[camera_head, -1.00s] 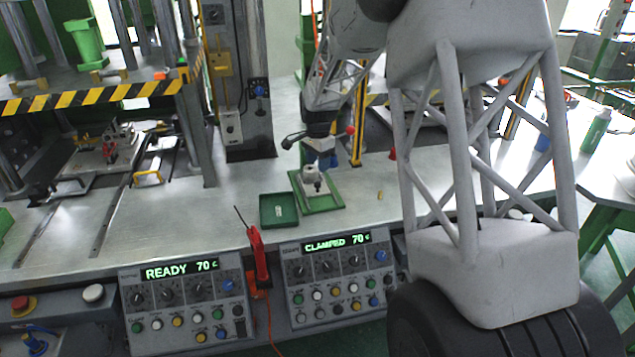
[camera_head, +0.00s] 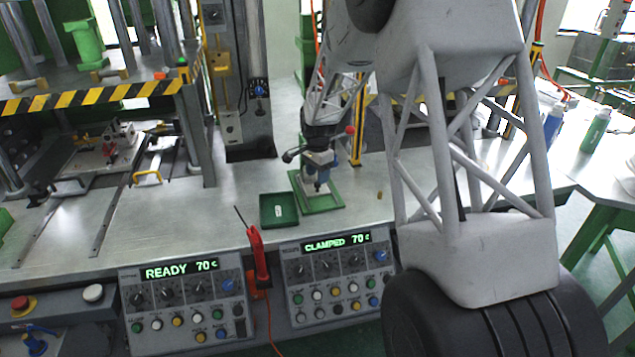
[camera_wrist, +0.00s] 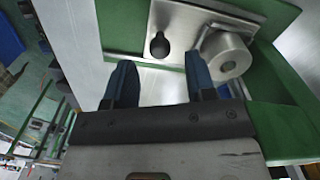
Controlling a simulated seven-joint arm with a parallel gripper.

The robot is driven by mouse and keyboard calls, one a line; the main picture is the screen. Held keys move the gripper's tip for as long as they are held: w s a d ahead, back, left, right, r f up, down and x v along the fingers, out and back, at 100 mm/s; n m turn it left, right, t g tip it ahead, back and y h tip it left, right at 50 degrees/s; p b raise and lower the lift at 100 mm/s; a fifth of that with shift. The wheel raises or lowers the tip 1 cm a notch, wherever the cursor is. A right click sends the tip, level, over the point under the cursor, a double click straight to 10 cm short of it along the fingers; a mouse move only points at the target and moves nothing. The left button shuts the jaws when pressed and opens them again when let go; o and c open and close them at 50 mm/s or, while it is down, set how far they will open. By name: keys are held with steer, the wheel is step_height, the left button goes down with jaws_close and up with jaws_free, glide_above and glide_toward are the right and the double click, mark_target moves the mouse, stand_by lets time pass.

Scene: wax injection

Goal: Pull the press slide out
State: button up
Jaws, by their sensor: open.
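At the left press, a metal slide plate (camera_head: 72,185) carries a mold block (camera_head: 103,148) with a small red part. In the wrist view, my gripper's blue fingers (camera_wrist: 160,78) are spread apart. Ahead of them on the tray is a metal plate with a dark knob (camera_wrist: 160,46) and a metal cylinder (camera_wrist: 226,56), the cylinder beside the right finger. Contact is not clear.
A green bin (camera_head: 280,209) sits left of the tray. Two control panels on the bench front read READY (camera_head: 185,270) and CLAMPED (camera_head: 340,242). A red tool (camera_head: 258,255) hangs between them. Bare bench lies between the bin and the left press.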

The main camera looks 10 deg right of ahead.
steer(key=shift+f, duration=1.7)
jaws_close()
